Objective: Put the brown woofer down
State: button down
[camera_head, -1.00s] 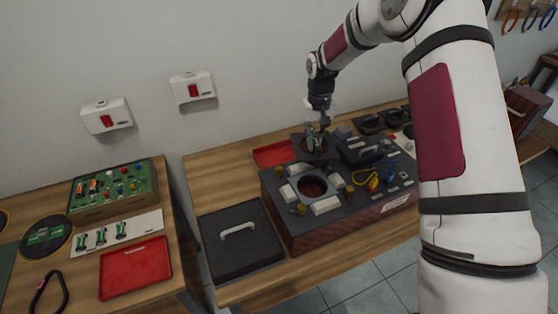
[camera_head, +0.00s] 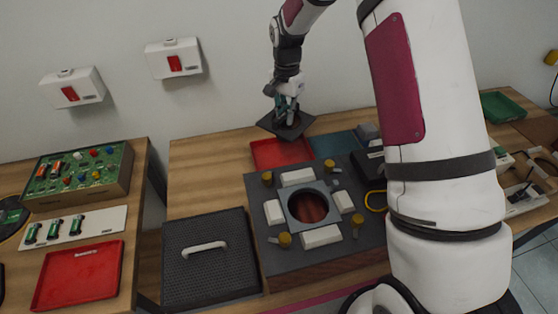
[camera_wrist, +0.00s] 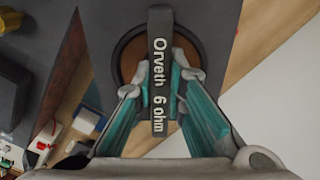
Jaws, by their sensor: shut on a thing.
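The brown woofer (camera_head: 298,130) is a dark square plate with a round brown cone and a raised bar. In the wrist view its brown cone (camera_wrist: 128,62) shows behind the bar marked "Orveth 6 ohm" (camera_wrist: 159,75). My gripper (camera_head: 287,106) is shut on this bar, with one finger on each side. The plate is tilted in the head view, near the back edge of the table, behind the red tray. I cannot tell whether it touches the table.
In front is the dark-topped hifi cabinet (camera_head: 262,190) with a round opening, white blocks and brass knobs. A red tray (camera_head: 282,152) and a teal panel (camera_head: 336,144) lie behind it. Bare wood (camera_head: 205,180) lies left of the red tray.

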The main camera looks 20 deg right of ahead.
jog(key=w+f+m+b, duration=0.1)
jog(key=m+b, duration=0.1)
jog(key=w+f+m+b, duration=0.1)
jog(key=f+m+b, duration=0.1)
jog(key=shift+w+f+m, duration=0.3)
jog(key=shift+w+m, duration=0.1)
jog(key=m+b, duration=0.1)
jog(key=f+m+b, duration=0.1)
jog(key=shift+w+f+m, duration=0.25)
jog(key=shift+f+m, duration=0.05)
jog(key=shift+m, duration=0.1)
jog(key=shift+d+f, duration=0.1)
jog(key=shift+f, duration=4.75)
jog(key=shift+f, duration=0.1)
